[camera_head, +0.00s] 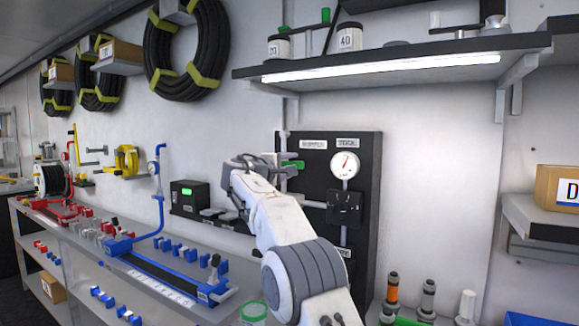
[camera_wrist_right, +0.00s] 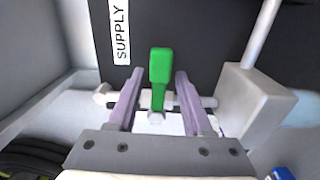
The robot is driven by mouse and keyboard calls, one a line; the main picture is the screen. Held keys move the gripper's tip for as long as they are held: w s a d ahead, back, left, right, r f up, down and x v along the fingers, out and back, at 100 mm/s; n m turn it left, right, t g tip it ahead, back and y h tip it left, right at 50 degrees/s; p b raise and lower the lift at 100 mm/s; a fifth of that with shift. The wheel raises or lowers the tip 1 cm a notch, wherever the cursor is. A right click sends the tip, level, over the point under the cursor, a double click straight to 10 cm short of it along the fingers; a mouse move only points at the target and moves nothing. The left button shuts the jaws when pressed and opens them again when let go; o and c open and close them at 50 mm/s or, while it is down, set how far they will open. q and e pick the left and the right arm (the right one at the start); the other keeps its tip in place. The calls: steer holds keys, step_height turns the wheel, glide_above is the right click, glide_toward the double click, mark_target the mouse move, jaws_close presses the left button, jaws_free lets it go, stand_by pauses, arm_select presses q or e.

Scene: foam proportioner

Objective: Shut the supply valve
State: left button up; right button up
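The supply valve has a green handle (camera_wrist_right: 160,66) on a pale horizontal pipe (camera_wrist_right: 208,102), below the "SUPPLY" label (camera_wrist_right: 121,32) on the black panel. In the right wrist view, my right gripper (camera_wrist_right: 158,88) has its two fingers apart, one on each side of the handle, with a gap visible on both sides. In the head view, the right gripper (camera_head: 272,164) is at the left part of the panel (camera_head: 366,200), and the green handle (camera_head: 296,164) shows partly beside it. The arm hides the lower left of the panel. My left gripper is not in view.
A round gauge (camera_head: 344,164) sits on the panel right of the handle. A grey block (camera_wrist_right: 252,98) is close right of my fingers. A lit shelf (camera_head: 400,64) overhangs the panel. A bench (camera_head: 150,285) with blue and red fittings stands at left.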

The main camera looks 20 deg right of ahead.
steer(key=shift+s+a+f+b, duration=0.1)
steer(key=shift+s+a+b, duration=0.1)
steer(key=shift+a+b, duration=0.1)
steer(key=b+v, duration=0.3)
steer(key=v, duration=0.6)
steer(key=shift+s+a, duration=0.25)
steer(key=shift+a, duration=0.05)
